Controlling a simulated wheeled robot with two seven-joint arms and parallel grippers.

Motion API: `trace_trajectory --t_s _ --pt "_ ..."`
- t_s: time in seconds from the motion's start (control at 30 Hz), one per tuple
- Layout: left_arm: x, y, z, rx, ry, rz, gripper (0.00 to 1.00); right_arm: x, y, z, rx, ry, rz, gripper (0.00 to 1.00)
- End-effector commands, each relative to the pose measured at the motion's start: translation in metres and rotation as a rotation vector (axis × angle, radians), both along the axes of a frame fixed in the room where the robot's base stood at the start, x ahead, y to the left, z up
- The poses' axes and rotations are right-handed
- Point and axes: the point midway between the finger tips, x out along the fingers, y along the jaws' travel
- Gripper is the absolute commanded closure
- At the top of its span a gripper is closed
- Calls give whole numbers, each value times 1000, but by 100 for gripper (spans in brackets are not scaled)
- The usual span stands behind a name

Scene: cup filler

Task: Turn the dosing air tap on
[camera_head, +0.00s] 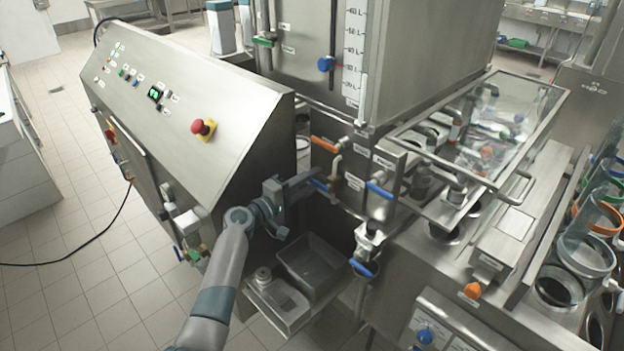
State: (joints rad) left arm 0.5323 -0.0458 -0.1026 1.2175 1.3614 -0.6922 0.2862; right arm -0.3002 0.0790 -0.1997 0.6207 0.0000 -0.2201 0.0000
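My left gripper (312,179) reaches in from the lower left, in front of the steel machine. Its fingertips are beside a small blue lever (319,186) on a pipe; I cannot tell whether they touch it or how wide the fingers are apart. Other tap handles show nearby: an orange lever (324,143) above, a blue lever (380,190) to the right and a blue handle (362,268) below. The small labels are unreadable, so I cannot tell which handle is the dosing air tap. My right gripper is not in view.
A sloped control panel (180,95) with a red emergency button (202,127) stands left of my arm. A glass-covered filling station (480,135) and a rack of cups (588,250) are on the right. Tiled floor lies open at left.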

Motion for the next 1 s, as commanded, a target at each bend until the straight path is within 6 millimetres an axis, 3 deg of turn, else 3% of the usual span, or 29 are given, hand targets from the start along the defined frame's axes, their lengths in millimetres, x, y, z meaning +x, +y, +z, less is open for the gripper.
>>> trace_trajectory --t_s 0.37,0.4,0.53,1.0 --pt "3 -3 0 1 -1 1 70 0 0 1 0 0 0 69" --pt "3 -3 0 1 -1 1 72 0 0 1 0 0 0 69" --pt "3 -3 0 1 -1 1 100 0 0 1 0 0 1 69" --pt "3 -3 0 30 -30 0 100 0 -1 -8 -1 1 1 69"
